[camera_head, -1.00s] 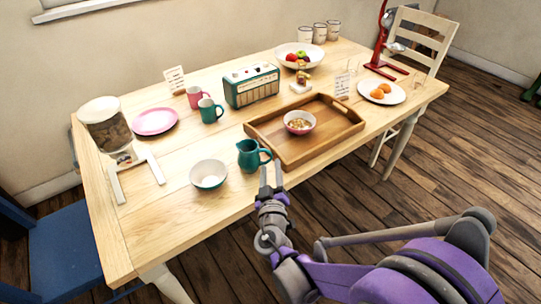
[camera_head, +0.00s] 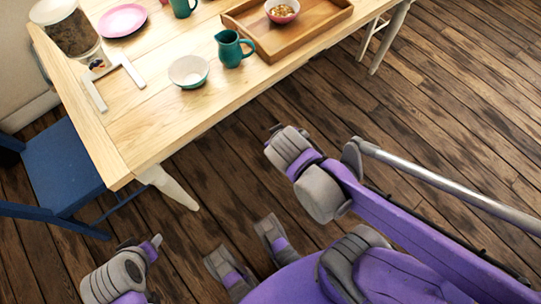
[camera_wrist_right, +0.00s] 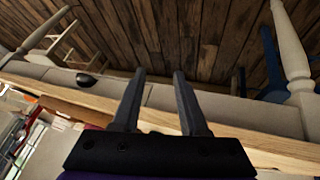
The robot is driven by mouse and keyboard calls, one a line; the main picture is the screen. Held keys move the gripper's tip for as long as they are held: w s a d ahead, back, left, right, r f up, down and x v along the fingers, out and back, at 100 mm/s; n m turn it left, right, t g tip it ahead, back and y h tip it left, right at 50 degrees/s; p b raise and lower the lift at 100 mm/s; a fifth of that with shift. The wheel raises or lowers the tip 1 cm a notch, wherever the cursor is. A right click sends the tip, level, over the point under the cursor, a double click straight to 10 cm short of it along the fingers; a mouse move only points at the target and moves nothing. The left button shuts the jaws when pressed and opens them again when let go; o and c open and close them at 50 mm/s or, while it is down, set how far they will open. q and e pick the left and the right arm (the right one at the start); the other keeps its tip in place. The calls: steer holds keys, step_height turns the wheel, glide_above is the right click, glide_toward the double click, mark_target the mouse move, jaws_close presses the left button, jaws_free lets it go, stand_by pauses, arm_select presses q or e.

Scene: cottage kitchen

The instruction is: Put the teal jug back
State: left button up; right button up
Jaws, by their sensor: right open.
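The teal jug (camera_head: 230,49) stands upright on the wooden table (camera_head: 150,128) near its front edge in the head view, handle to the right. It is between a white-and-teal bowl (camera_head: 189,72) and the wooden tray, and no gripper touches it. My right arm is in front of the table, over the floor; its fingers are not clear in the head view. In the right wrist view my right gripper (camera_wrist_right: 154,98) is open, with nothing between its fingers. I cannot make out the jug there. My left gripper is not clearly in view.
The tray (camera_head: 270,46) holds a bowl of food (camera_head: 282,10). A white angular frame (camera_head: 116,82) lies by a jar (camera_head: 66,28). A pink plate (camera_head: 123,20) and teal mug (camera_head: 183,7) stand behind. A blue chair (camera_head: 66,165) is at left. Bare tabletop lies left of the white-and-teal bowl.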

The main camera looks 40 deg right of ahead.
steer(key=s+a+n+g+y, duration=0.1)
steer(key=s+a+y, duration=0.2)
steer(key=a, duration=0.3)
steer(key=shift+s+a+f+y, duration=0.25)
steer(key=shift+s+f+y, duration=0.1)
steer(key=shift+s, duration=0.4)
arm_select(q)
step_height(320, 180, up, 18)
steer(key=w+p, duration=0.1)
steer(key=p, duration=1.5)
steer(key=shift+w+t, duration=0.25)
steer(key=shift+t, duration=0.15)
arm_select(e)
step_height(320, 180, up, 18)
steer(key=w, duration=0.1)
steer(key=shift+w+t, duration=0.25)
steer(key=shift+t, duration=0.05)
arm_select(q)
steer(key=shift+w, duration=0.1)
arm_select(e)
steer(key=shift+w, duration=0.1)
